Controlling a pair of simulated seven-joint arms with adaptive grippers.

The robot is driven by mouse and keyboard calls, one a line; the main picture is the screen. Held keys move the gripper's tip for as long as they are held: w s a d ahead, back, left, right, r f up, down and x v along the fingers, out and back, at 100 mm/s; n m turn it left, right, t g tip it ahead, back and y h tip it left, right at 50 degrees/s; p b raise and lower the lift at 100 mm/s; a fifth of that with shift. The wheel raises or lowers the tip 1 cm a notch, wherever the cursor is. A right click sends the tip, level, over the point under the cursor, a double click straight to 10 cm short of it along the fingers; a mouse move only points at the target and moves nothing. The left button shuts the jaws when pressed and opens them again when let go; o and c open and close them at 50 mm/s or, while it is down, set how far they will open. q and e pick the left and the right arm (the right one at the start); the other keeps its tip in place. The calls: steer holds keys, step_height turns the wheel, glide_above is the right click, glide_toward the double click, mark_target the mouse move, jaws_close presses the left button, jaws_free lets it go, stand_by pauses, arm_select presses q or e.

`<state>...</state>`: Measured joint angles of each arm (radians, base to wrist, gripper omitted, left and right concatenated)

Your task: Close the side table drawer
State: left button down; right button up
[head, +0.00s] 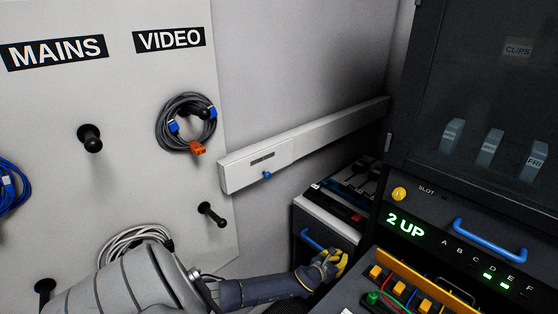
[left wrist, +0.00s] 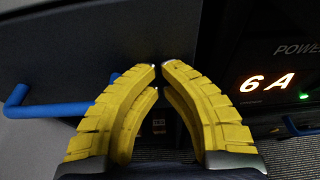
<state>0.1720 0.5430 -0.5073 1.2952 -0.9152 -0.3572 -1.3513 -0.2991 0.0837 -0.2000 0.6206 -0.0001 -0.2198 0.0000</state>
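The side table (head: 327,215) stands low in the corner, left of the dark rack. Its dark drawer front (head: 330,244) has a blue handle (head: 312,239). How far the drawer stands out is hard to tell. My left gripper (head: 338,260), with yellow fingers, is low in front of the side table, right of the handle. In the left wrist view, its fingertips (left wrist: 159,65) nearly meet with nothing between them. They point at the dark panel (left wrist: 90,45), and the blue bar handle (left wrist: 50,110) is to their left, apart from them. My right gripper is not in view.
The dark rack (head: 480,200) with a blue handle (head: 490,240) and a patch panel (head: 410,295) crowd the right side. Wall pegs and coiled cables (head: 187,122) are at left.

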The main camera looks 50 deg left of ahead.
arm_select(q)
steer(key=shift+a, duration=0.1)
steer(key=f+v, duration=0.1)
steer(key=v, duration=1.3)
